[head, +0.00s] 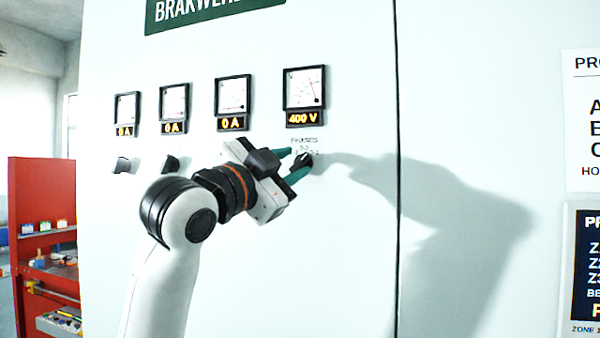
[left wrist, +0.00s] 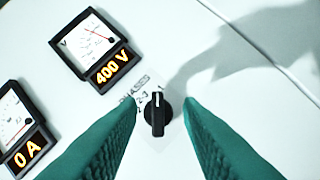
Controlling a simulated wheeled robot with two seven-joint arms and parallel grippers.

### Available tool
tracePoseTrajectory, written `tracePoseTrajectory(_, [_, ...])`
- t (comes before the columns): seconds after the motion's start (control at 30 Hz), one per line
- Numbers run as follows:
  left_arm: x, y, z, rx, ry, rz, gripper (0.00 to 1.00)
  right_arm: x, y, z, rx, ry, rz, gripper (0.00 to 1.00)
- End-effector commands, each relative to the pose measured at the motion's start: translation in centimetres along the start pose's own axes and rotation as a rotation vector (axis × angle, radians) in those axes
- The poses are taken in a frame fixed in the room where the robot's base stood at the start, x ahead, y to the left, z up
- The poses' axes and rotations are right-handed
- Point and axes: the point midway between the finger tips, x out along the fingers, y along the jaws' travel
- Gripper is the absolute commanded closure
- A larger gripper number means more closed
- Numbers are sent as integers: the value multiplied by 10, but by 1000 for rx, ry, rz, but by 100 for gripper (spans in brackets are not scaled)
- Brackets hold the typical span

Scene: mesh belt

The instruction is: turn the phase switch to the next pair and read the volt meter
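The phase switch (left wrist: 157,115) is a black rotary knob on the pale cabinet panel, under a "PHASES" label. In the head view the knob (head: 303,162) sits below the volt meter. The volt meter (head: 304,88) has a needle dial and an orange display reading 400 V; it also shows in the left wrist view (left wrist: 89,45). My left gripper (head: 299,164) has green fingers, open, one on each side of the knob. In the left wrist view a gap shows between each finger and the knob. The exact knob mark is partly hidden. My right gripper is not in view.
Three ammeters reading 0 A, one of them (head: 232,103) nearest the volt meter, line the panel to the left. Two black knobs (head: 170,163) sit below them. A red rack (head: 45,210) stands at far left. Posters (head: 583,120) hang at right.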

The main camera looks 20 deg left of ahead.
Motion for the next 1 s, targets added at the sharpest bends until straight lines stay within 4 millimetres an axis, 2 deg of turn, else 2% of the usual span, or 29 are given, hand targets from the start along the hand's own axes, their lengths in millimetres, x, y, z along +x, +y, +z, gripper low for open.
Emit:
tracePoseTrajectory(0.03, [-14, -3, -4, 2, -2, 5, 67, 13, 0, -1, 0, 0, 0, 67])
tracePoseTrajectory(0.2, [-49, -3, -4, 2, 1, 3, 67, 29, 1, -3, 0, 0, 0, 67])
tracePoseTrajectory(0.4, [-73, -2, -3, 0, 2, 0, 67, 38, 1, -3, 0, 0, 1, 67])
tracePoseTrajectory(0.57, [-78, -1, -2, 0, 4, -1, 67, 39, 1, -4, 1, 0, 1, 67])
tracePoseTrajectory(1.0, [-77, -2, -4, -2, 6, -4, 67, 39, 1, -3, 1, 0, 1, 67])
